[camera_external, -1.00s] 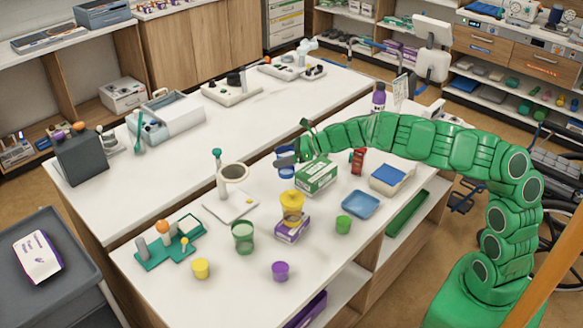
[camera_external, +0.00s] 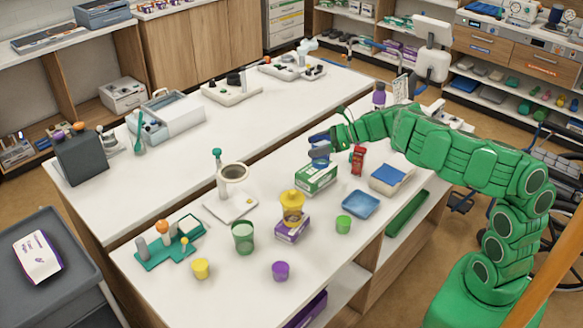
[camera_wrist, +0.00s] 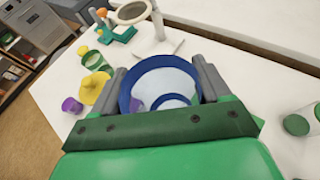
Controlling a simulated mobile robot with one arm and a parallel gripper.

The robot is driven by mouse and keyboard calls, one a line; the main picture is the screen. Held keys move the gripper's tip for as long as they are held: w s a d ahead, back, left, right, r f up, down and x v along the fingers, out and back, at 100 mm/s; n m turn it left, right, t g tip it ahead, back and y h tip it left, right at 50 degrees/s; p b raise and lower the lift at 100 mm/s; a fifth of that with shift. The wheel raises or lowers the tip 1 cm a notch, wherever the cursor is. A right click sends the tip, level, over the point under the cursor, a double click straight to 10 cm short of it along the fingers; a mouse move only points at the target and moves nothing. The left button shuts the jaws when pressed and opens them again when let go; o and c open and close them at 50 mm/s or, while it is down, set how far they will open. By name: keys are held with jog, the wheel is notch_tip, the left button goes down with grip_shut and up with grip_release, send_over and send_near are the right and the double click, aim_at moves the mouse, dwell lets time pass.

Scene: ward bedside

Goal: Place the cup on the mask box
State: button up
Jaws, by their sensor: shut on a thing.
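My gripper (camera_external: 322,139) is shut on a blue cup (camera_external: 320,156), with one finger on each side of its rim. In the wrist view my gripper (camera_wrist: 160,84) holds the cup (camera_wrist: 128,92), whose open mouth and pale inside face the camera. The green and white box (camera_external: 316,180), which looks like the mask box, lies on the table directly under the cup. I cannot tell whether the cup's base touches the box top.
A purple box (camera_external: 292,231) with a yellow lidded container (camera_external: 292,205) on it stands in front. A red bottle (camera_external: 357,159) is close on the right, and a blue tray (camera_external: 361,204) lies front right.

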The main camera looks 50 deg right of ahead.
jog(key=v, duration=1)
jog(key=shift+w+d+f, duration=0.1)
jog(key=shift+w+f, duration=3)
jog(key=shift+w, duration=0.25)
jog(key=shift+w+d+f, duration=0.1)
jog(key=shift+w+f, duration=3)
jog(key=shift+w, duration=0.3)
jog(key=shift+f, duration=0.1)
jog(key=o, duration=1)
jog(key=shift+s+d+r, duration=0.35)
jog(key=shift+s+d, duration=0.05)
jog(key=v, duration=1.1)
jog(key=shift+a+f, duration=0.1)
jog(key=shift+a, duration=0.05)
